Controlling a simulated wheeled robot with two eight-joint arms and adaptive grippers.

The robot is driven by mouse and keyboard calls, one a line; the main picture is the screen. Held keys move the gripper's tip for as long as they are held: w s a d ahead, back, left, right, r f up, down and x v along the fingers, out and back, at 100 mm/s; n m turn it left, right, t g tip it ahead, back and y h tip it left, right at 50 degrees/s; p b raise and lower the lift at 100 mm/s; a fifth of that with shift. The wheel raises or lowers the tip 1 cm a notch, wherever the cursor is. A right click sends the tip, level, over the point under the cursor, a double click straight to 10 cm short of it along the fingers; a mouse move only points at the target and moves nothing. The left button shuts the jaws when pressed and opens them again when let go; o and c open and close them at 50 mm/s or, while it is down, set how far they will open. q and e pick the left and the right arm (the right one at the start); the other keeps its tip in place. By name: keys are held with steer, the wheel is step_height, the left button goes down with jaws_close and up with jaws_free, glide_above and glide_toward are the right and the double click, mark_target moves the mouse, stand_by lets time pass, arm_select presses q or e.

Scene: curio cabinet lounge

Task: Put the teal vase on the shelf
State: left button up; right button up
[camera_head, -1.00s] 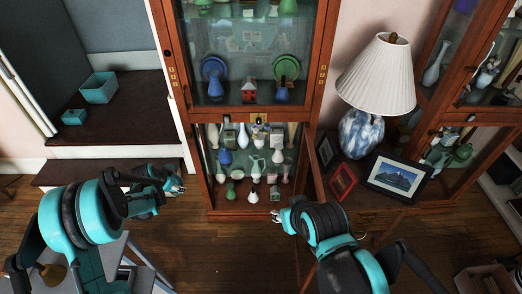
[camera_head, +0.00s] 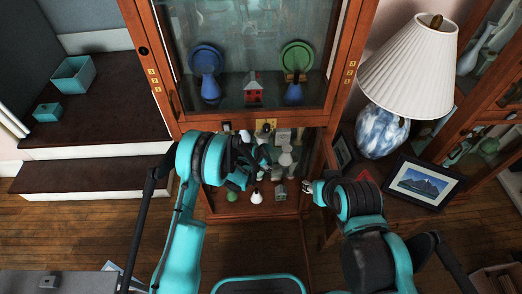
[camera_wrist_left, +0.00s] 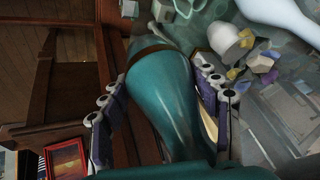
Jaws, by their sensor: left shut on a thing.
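The teal vase (camera_wrist_left: 160,95) fills the middle of the left wrist view, with a brown band near its far end. My left gripper (camera_wrist_left: 160,112) is shut on it, one finger on each side. In the head view my left gripper (camera_head: 252,165) is at the opening of the lower cabinet, and my arm largely hides the vase. The lower cabinet shelf (camera_head: 226,213) holds several small items, including a white vase (camera_head: 256,197). My right gripper (camera_head: 307,188) is at the right side of the opening; its jaws are too small to read.
In the left wrist view, a white cup-like piece (camera_wrist_left: 228,40) and a pale blue vase (camera_wrist_left: 285,15) stand close to the teal vase. A lamp (camera_head: 381,133) and a framed picture (camera_head: 418,183) stand right of the cabinet. Upper glass doors (camera_head: 250,50) are above my arms.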

arm_select(q)
steer(key=shift+w+d+f, duration=0.1)
steer(key=shift+w+f, duration=0.15)
steer(key=shift+f, duration=0.1)
steer(key=w+a+f+b, duration=0.1)
steer(key=a+f, duration=0.1)
steer(key=a, duration=0.1)
steer(key=w+a+f+b, duration=0.2)
steer(key=a, duration=0.1)
steer(key=w+a+f+b, duration=0.1)
steer(key=a+f, duration=0.1)
steer(key=a, duration=0.2)
steer(key=shift+w+f, duration=0.35)
step_height(320, 180, down, 4)
steer(key=shift+b, duration=1.15)
steer(key=shift+r, duration=0.15)
steer(key=o, duration=1.4)
